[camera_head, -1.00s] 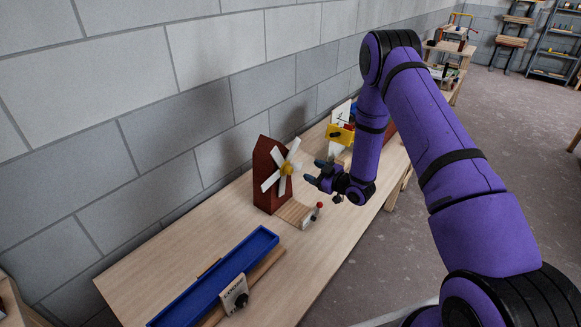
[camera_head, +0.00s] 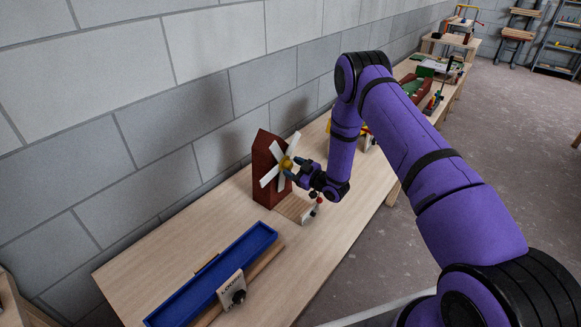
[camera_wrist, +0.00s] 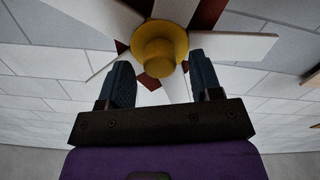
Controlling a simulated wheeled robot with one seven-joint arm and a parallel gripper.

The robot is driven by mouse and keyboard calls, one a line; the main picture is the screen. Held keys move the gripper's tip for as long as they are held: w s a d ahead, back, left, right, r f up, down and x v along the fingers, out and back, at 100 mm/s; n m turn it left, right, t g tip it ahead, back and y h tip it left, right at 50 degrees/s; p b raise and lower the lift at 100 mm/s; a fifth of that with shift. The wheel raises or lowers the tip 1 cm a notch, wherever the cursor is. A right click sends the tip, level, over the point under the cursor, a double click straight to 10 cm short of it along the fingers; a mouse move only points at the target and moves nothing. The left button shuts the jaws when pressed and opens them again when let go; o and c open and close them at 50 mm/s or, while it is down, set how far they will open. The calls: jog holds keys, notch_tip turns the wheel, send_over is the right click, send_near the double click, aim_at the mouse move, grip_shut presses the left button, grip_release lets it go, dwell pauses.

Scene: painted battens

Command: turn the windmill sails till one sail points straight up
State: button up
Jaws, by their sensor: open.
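The windmill (camera_head: 266,160) is a dark red tower on the bench with white sails (camera_head: 268,178) around a yellow hub (camera_head: 286,163). The sails stand in a tilted cross in the head view. In the wrist view the yellow hub (camera_wrist: 159,46) sits just beyond and between my fingertips, with white sails (camera_wrist: 236,47) spreading to both sides. My gripper (camera_head: 296,170) is open in front of the hub; its two dark fingers (camera_wrist: 160,82) also show in the wrist view. A sail lies partly behind the fingers. I cannot tell whether the fingers touch anything.
A wooden ramp with a red-tipped lever (camera_head: 319,200) stands in front of the windmill, below my gripper. A blue tray (camera_head: 212,277) and a block marked "LOOSE" (camera_head: 231,289) lie nearer. The block wall (camera_head: 200,118) runs close behind. Other toys (camera_head: 414,88) stand farther along.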

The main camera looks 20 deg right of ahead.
jog(key=shift+x, duration=0.8)
jog(key=shift+c, duration=0.2)
grip_shut()
jog(key=shift+d+m, duration=0.1)
jog(key=shift+m, duration=0.9)
jog(key=m, duration=0.3)
jog(key=shift+o, duration=0.2)
grip_release()
